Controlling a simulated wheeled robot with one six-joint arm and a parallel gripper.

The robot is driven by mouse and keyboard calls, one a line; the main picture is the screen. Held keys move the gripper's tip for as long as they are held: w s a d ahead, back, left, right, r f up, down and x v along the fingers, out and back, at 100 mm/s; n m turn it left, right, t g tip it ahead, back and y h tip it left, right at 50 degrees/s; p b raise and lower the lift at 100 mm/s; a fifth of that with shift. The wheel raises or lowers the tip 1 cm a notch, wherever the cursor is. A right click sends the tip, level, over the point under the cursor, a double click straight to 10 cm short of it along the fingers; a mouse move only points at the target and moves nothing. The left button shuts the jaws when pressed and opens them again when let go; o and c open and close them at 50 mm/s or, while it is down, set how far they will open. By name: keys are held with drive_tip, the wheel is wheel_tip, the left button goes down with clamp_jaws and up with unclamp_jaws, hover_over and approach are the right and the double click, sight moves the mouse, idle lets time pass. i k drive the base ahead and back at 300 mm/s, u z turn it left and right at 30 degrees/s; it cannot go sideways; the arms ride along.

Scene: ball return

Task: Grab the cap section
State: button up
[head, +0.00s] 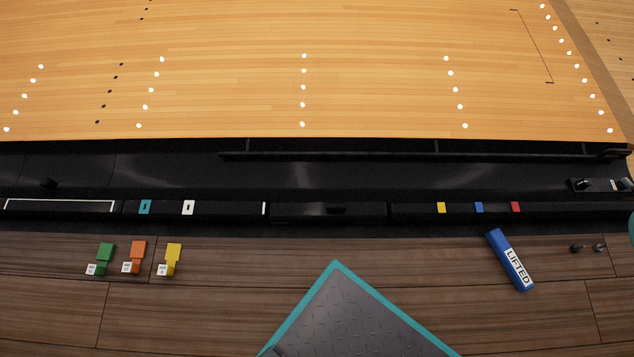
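No part is marked as the cap section, so I cannot tell which piece it is. A long row of black sections runs across the view below the lane. Its middle section (300,212) is plain black with a dark raised part on top. The left section (225,208) carries a teal tag, a white tag and a white strip. The right section (420,212) carries yellow, blue and red tags. A section at the far left (60,206) has a white outline. My gripper is not in view.
A blue bar labelled "LIFTED" (496,246) lies on the brown plank floor (220,310) at right. Green (105,252), orange (137,250) and yellow (173,251) tags with white labels lie at left. Two small dark pieces (587,248) lie far right. A black rail (380,156) borders the lane.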

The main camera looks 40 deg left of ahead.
sight(315, 211)
drive_tip(key=u, duration=0.05)
drive_tip(key=k, duration=0.15)
drive_tip(key=u, duration=1.15)
drive_tip(key=i, duration=0.4)
drive_tip(key=u, duration=0.1)
